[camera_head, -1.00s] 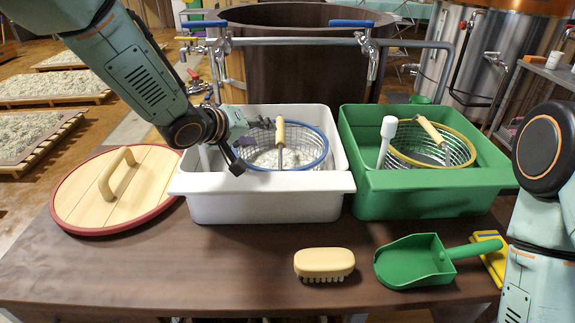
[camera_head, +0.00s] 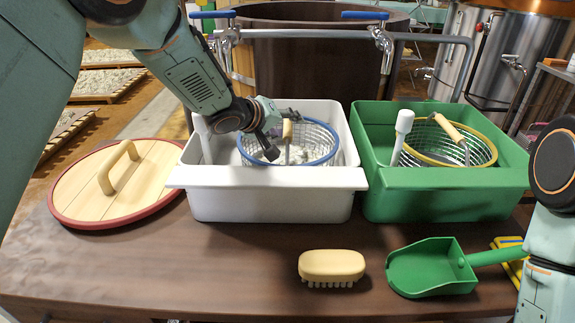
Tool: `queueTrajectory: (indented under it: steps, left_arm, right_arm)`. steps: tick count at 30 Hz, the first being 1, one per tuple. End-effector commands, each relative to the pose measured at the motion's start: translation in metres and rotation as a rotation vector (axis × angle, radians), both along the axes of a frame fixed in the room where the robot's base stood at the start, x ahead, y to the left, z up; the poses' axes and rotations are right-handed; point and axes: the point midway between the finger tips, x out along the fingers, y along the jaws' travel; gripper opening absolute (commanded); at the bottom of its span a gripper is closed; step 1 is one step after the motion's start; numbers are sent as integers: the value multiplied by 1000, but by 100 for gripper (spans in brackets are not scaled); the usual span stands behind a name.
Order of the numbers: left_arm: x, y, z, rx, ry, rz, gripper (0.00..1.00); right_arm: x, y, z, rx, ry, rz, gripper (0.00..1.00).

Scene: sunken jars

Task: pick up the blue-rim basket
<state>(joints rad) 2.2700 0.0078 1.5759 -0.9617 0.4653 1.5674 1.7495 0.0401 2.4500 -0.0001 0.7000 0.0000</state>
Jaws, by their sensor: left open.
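The blue-rim basket (camera_head: 325,158) is a wire basket with a blue rim and a wooden-topped upright handle (camera_head: 287,130). It sits inside the white tub (camera_head: 270,202) and holds pale material. My left gripper (camera_head: 282,135) is open over the left part of the basket, beside the handle. One dark finger is in front of the handle and the other shows behind it. I cannot tell whether either finger touches the handle. The gripper hides part of the basket's left side. My right arm shows at the right edge, but its gripper is out of view.
A green tub (camera_head: 445,181) with a yellow-rim basket (camera_head: 487,158) stands to the right. A round wooden lid (camera_head: 90,187) lies at left. A brush (camera_head: 332,264) and a green scoop (camera_head: 425,274) lie in front. Taps (camera_head: 382,42) hang behind the tubs.

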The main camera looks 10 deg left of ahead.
Motion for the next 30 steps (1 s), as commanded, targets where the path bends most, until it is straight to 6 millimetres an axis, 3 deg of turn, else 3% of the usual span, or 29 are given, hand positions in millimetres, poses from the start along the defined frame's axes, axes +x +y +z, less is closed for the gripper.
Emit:
queueTrajectory:
  steps: [7, 24, 30]
  left_arm:
    - [3, -2, 0, 0, 1, -1, 48]
    - [3, -1, 0, 0, 0, 0, 0]
    - [3, -1, 0, 0, -1, -1, 0]
  right_arm:
    - [0, 0, 0, 0, -1, 0, 41]
    - [0, 0, 0, 0, -1, 0, 41]
    - [0, 0, 0, 0, -1, 0, 41]
